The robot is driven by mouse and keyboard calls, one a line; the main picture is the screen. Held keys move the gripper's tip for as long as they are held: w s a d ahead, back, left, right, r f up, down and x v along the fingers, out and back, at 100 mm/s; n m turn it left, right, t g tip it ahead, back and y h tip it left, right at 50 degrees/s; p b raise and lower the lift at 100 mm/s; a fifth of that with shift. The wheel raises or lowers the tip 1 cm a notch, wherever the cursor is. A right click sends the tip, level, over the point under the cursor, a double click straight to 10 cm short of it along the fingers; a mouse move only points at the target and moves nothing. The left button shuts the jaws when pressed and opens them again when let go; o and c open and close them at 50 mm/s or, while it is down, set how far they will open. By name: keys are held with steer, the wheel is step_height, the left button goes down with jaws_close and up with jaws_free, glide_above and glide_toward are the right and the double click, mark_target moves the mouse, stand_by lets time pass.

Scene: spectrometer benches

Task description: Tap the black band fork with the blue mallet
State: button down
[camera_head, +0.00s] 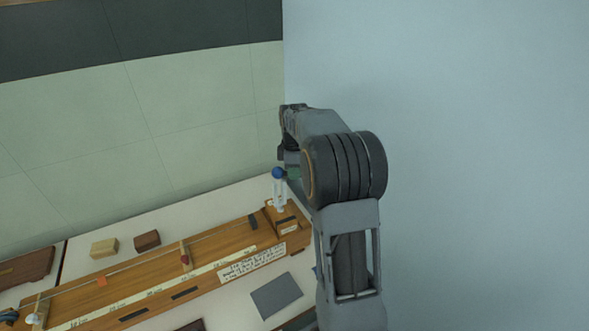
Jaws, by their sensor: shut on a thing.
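A round blue head, which I take as the blue mallet (278,173), shows just left of my arm. My gripper (292,172) is at the end of the folded arm, mostly hidden behind my own links. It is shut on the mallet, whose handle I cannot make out. Directly below the blue head, a pale, two-pronged upright piece (280,197) stands at the right end of the long wooden instrument. It looks like a fork, but no black band can be made out on it. I cannot tell whether the blue head touches it.
The long wooden instrument (160,284) with a string and scale lies along the white bench (215,202). A yellowish block (104,248) and a brown block (147,241) lie behind it. A dark grey card (276,295) lies in front. Walls stand behind and right.

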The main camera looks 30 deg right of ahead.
steer(key=shift+f+b, duration=0.3)
steer(key=shift+f, duration=0.5)
step_height(320, 180, up, 7)
steer(key=p, duration=0.6)
steer(key=shift+r, duration=0.15)
